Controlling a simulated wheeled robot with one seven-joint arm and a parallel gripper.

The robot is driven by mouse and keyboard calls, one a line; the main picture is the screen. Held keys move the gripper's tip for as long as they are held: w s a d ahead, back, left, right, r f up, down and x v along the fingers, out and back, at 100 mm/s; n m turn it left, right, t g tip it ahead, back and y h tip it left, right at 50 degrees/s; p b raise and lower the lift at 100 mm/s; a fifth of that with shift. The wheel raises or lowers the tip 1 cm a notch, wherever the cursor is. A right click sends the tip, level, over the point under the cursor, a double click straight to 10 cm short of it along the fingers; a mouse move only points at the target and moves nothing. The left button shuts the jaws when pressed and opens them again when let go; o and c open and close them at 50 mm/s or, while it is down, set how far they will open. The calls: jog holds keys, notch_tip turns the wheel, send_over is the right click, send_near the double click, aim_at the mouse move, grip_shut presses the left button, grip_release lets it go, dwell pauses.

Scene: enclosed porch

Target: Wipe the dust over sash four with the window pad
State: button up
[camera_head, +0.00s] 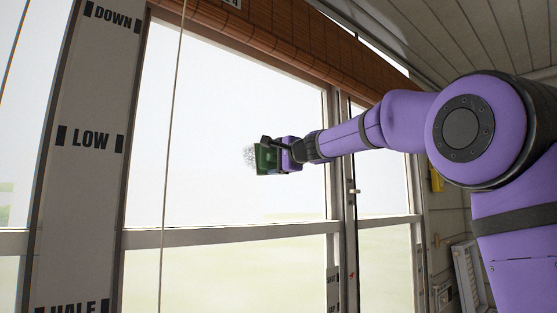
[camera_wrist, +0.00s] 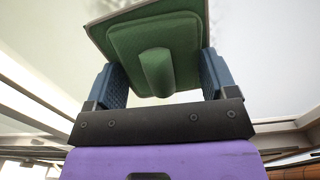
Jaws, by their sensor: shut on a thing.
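My gripper (camera_head: 283,155) is shut on the green window pad (camera_head: 265,158) and holds it up at the large window pane. A grey speckled patch of dust (camera_head: 249,156) shows on the pane just left of the pad. The pad covers part of the pane, so any dust behind it is hidden. I cannot tell whether the pad touches the glass. The sash pane (camera_head: 215,110) is bright and otherwise looks clear.
A post marked DOWN and LOW (camera_head: 90,140) stands left of the pane. A thin cord (camera_head: 170,130) hangs before the glass. A rolled brown blind (camera_head: 290,40) runs along the top. A door with a handle (camera_head: 352,188) is on the right.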

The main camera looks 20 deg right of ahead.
aim_at(242, 148)
jog(key=shift+s+a, duration=0.6)
jog(key=shift+a, duration=1)
jog(key=shift+s+a, duration=0.55)
jog(key=shift+a, duration=1)
jog(key=shift+s+a, duration=0.6)
jog(key=shift+a, duration=1)
jog(key=shift+r, duration=1.05)
jog(key=shift+w+d, duration=0.65)
jog(key=shift+d, duration=1.15)
jog(key=shift+w+d, duration=0.7)
jog(key=shift+d, duration=1.15)
jog(key=shift+w+d, duration=0.65)
jog(key=shift+d, duration=1.15)
jog(key=shift+a, duration=0.1)
jog(key=shift+s+a, duration=0.65)
jog(key=shift+a, duration=1.1)
jog(key=shift+s+a, duration=0.7)
jog(key=shift+a, duration=1.1)
jog(key=shift+s+a, duration=0.65)
jog(key=shift+a, duration=1.1)
jog(key=shift+v, duration=3)
jog(key=shift+s, duration=0.1)
